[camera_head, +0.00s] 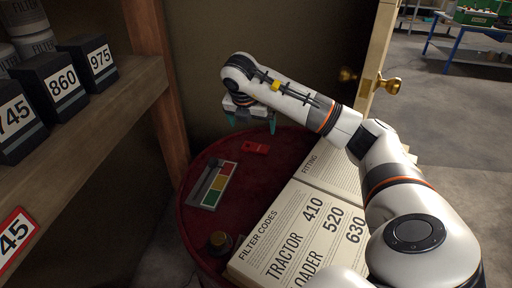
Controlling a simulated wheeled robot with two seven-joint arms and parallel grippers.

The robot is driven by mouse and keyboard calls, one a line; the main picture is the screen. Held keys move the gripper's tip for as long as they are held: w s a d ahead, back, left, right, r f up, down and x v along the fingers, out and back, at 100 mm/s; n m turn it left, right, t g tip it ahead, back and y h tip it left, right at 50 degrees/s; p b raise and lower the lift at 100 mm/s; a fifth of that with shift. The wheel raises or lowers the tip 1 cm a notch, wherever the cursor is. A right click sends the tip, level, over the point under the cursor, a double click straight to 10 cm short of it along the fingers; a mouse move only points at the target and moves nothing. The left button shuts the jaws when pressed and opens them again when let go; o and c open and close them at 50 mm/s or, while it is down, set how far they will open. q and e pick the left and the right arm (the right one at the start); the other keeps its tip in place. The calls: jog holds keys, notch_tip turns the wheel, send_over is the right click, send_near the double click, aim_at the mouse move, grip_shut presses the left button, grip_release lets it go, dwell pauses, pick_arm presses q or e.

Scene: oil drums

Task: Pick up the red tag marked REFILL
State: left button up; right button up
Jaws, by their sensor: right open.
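A small red tag (256,147) lies flat on the dark red round drum top, behind the open book; its marking is too small to read. My right gripper (251,124) hangs just above and behind the tag, with its greenish fingers apart and pointing down. Nothing shows between the fingers. The tag and the gripper appear apart. My left gripper is not in view.
An open book (296,238) headed FILTER CODES covers the drum top's (188,212) front right. A tray with coloured patches (213,185) and a small dark round object (219,242) lie left. A shelf (120,90) holds numbered boxes. A door with brass knobs (388,86) stands behind.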

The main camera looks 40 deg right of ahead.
jog(key=p, duration=0.1)
send_near(256, 147)
jog(key=shift+d+x, duration=0.2)
jog(key=shift+x, duration=0.9)
jog(key=x, duration=0.2)
jog(key=p+x, duration=0.1)
jog(key=x, duration=0.1)
jog(key=shift+a+f, duration=0.1)
jog(key=shift+a, duration=0.1)
jog(key=shift+w+d+f, duration=0.15)
jog(key=shift+w+f, duration=0.05)
jog(key=shift+f, duration=0.3)
jog(key=c, duration=1)
